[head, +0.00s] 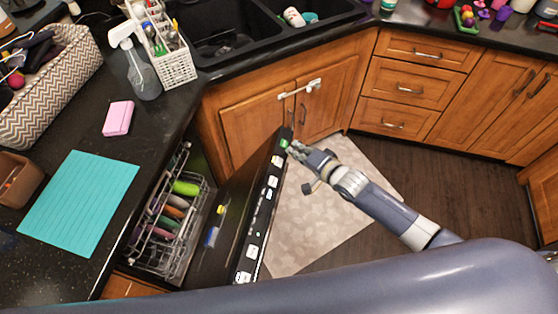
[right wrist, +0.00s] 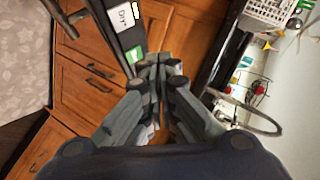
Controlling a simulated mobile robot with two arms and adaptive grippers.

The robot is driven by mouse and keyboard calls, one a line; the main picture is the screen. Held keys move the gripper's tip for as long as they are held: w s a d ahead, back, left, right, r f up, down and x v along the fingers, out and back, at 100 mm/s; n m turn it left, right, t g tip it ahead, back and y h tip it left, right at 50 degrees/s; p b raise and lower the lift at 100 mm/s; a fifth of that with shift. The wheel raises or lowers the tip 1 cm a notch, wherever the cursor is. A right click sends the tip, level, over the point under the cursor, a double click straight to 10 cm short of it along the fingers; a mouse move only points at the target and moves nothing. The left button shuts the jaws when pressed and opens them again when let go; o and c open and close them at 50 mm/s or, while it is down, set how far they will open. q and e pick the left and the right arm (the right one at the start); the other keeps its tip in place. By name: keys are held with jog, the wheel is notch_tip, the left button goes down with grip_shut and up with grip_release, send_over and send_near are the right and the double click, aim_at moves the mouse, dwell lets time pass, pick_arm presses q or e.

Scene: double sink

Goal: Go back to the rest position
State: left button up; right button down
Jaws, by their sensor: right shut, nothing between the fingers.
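My right gripper (head: 297,149) is shut and empty, beside the top corner of the open dishwasher door (head: 268,200) in the head view. In the right wrist view its fingertips (right wrist: 159,66) are together next to the door's control edge (right wrist: 126,30); I cannot tell whether they touch it. The dishwasher door stands partly open, tilted outward. The dishwasher rack (head: 160,245) is pulled out and holds several colored dishes. My left gripper is not in view.
A black double sink (head: 225,45) is in the corner counter. A spray bottle (head: 140,70), a white utensil basket (head: 176,69), a pink sponge (head: 118,118) and a teal mat (head: 80,203) are on the left counter. Open floor (head: 450,180) lies to the right.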

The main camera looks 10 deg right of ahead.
dwell(0.3)
jog(key=s+d+f+n+g+h+b, duration=0.1)
jog(key=s+d+f+n, duration=0.15)
jog(key=s+f, duration=0.5)
jog(key=s+d+f+n+g+h+b, duration=0.15)
jog(key=s+d+f, duration=0.25)
jog(key=f, duration=0.6)
jog(key=s+d+f+n+g+h, duration=0.1)
jog(key=s+d+f+g+h, duration=0.15)
jog(key=s+f, duration=0.45)
jog(key=s+f+n+g, duration=0.2)
jog(key=s+f, duration=0.3)
jog(key=s, duration=0.5)
jog(key=s+f+n+g+b, duration=0.1)
jog(key=s+f+n, duration=0.1)
jog(key=s+f, duration=0.4)
jog(key=s+d+f+n+g+h, duration=0.1)
jog(key=s+f, duration=0.4)
jog(key=s, duration=0.9)
jog(key=shift+s+f+n+g+b, duration=0.2)
jog(key=shift+n+g+b, duration=0.25)
jog(key=shift+g, duration=0.35)
jog(key=shift+w+f, duration=0.1)
